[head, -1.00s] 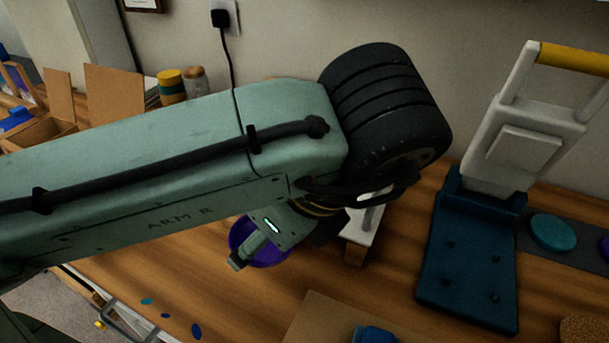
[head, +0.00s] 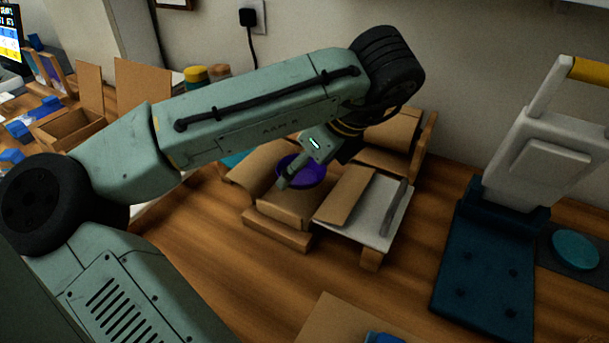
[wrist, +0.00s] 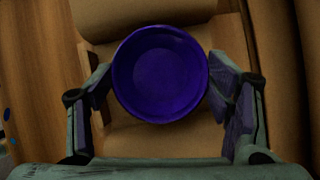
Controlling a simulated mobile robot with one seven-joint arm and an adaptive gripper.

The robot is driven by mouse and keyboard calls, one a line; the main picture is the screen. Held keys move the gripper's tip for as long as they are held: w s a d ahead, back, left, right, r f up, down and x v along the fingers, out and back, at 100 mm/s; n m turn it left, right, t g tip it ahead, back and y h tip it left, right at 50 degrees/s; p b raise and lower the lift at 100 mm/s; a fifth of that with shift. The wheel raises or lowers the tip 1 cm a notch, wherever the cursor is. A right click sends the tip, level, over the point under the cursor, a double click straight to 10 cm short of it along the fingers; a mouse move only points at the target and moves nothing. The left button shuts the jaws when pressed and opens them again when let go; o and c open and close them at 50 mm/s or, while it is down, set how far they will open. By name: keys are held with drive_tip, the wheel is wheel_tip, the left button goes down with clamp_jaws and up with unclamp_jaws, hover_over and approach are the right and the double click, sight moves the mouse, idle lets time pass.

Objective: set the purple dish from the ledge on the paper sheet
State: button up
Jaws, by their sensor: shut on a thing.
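The purple dish (head: 308,174) is round and shallow. In the wrist view the dish (wrist: 160,73) is level and its open top faces the camera. My gripper (head: 292,172) is shut on it, one finger on each side of its rim, as the wrist view (wrist: 161,82) also shows. The dish is over a brown padded ledge-like piece (head: 285,207); I cannot tell whether it touches it. A flat tan sheet (head: 320,318) lies on the table at the front, cut off by the frame; it may be the paper sheet.
A white board (head: 365,222) with a grey bar stands right of the dish, among brown panels (head: 347,195). A dark blue base with a white lever press (head: 490,265) stands further right. A blue object (head: 383,338) is on the tan sheet. Wooden table between is clear.

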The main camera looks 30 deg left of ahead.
sight(310, 173)
drive_tip(key=shift+f, duration=1.4)
drive_tip(key=shift+f, duration=0.1)
drive_tip(key=o, duration=1.2)
drive_tip(key=p+v, duration=1.1)
drive_tip(key=v, duration=0.1)
